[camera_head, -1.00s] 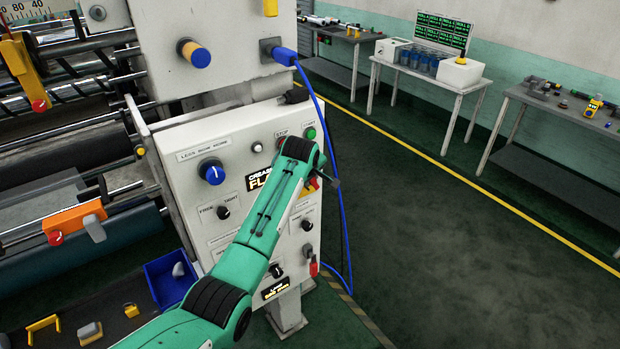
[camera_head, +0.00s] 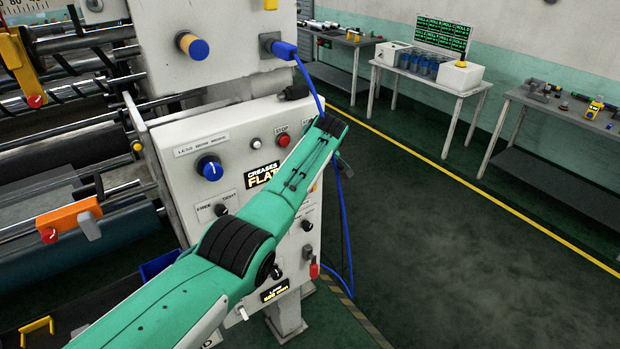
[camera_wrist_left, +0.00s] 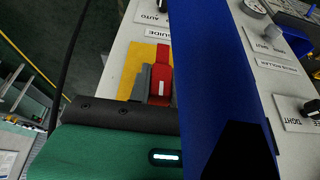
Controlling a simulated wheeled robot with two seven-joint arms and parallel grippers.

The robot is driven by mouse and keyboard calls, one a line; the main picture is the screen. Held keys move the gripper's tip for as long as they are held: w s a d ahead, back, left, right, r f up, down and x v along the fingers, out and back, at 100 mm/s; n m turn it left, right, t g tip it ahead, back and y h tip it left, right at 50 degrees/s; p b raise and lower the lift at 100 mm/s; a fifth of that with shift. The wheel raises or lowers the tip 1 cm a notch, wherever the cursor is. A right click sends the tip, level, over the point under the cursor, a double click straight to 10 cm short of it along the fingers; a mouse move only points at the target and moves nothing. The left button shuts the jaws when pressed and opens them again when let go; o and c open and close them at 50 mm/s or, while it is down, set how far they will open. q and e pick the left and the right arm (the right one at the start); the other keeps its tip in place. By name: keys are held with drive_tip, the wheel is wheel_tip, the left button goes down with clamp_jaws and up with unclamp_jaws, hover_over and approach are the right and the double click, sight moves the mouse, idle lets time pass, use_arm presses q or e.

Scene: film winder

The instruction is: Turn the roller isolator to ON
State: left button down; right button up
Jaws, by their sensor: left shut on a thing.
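The roller isolator's red handle (camera_wrist_left: 161,78) shows in the left wrist view, on a yellow plate (camera_wrist_left: 131,70) on the white panel. In the head view my left arm hides the handle; a sliver of the yellow plate shows beside the arm. My left gripper (camera_wrist_left: 150,92) is at the handle and shut on it, with a grey piece against its side. The fingertips are mostly hidden in both views. The handle's ON or OFF marks cannot be read. My right gripper is in neither view.
The white control panel (camera_head: 180,137) carries a blue knob (camera_head: 209,168), a red STOP button (camera_head: 283,140) and several black knobs. A blue cable (camera_head: 346,225) hangs past its right edge; a broad blue band (camera_wrist_left: 215,70) crosses the wrist view. Open floor (camera_head: 460,255) lies right.

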use_arm(q)
drive_tip(key=shift+f, duration=0.1)
idle(0.3)
drive_tip(key=c, duration=1.3)
unclamp_jaws()
drive_tip(key=b+v, duration=0.5)
drive_tip(key=v, duration=0.9)
drive_tip(key=shift+b, duration=0.3)
drive_tip(key=shift+f, duration=0.1)
